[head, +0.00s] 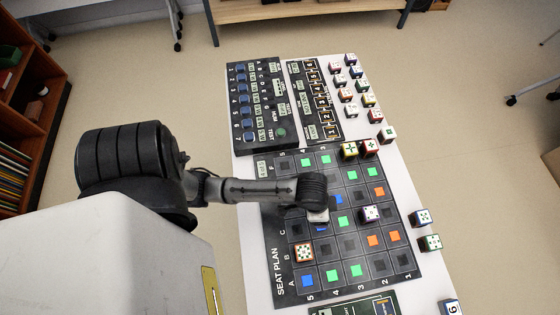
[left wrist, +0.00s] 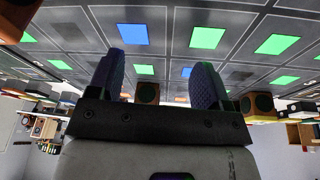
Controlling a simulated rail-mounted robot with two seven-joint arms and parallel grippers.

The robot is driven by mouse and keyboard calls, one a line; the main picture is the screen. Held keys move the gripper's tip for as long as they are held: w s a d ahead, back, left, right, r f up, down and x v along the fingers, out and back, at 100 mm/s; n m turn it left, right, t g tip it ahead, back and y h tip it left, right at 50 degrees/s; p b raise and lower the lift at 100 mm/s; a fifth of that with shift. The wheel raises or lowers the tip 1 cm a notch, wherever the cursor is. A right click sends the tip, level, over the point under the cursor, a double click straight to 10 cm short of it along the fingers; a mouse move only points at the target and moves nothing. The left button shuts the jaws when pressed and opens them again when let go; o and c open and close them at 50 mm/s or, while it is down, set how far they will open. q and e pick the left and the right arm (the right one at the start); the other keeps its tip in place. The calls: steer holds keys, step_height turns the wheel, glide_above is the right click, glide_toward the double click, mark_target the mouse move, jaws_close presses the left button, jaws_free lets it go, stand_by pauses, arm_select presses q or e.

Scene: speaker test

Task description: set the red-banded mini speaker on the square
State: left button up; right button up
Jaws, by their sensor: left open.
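Several cube-shaped mini speakers stand on and beside the dark seat-plan board (head: 284,284) in the head view. One with red edges (head: 370,147) stands at the board's far edge, next to a yellow-edged one (head: 348,150). Another with a red-orange patterned top (head: 304,252) stands on a near-left square. I cannot tell for sure which is the red-banded one. My left gripper (head: 318,213) is over the middle of the board. In the left wrist view its fingers (left wrist: 157,82) are apart, with a brown speaker (left wrist: 147,92) seen beyond the gap. My right gripper is out of view.
The board has green, blue and orange squares. A speaker (head: 369,214) stands right of my gripper. Two more (head: 425,231) stand off its right edge, and rows of speakers (head: 350,96) at the far right. A dark panel (head: 257,106) lies at the far left.

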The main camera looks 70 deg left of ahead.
arm_select(q)
steer(key=shift+n+t+y, duration=0.3)
steer(key=shift+n+y, duration=0.3)
steer(key=shift+n, duration=0.2)
steer(key=s, duration=0.3)
steer(key=s+r, duration=0.1)
steer(key=s, duration=0.3)
steer(key=s+a+r, duration=0.1)
steer(key=s, duration=0.3)
steer(key=shift+s+a+r, duration=0.1)
steer(key=shift+s+r, duration=0.1)
steer(key=shift+s, duration=0.05)
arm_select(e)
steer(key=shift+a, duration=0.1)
arm_select(q)
steer(key=shift+s+a+r, duration=0.15)
steer(key=shift+s+r, duration=0.05)
steer(key=shift+s, duration=0.2)
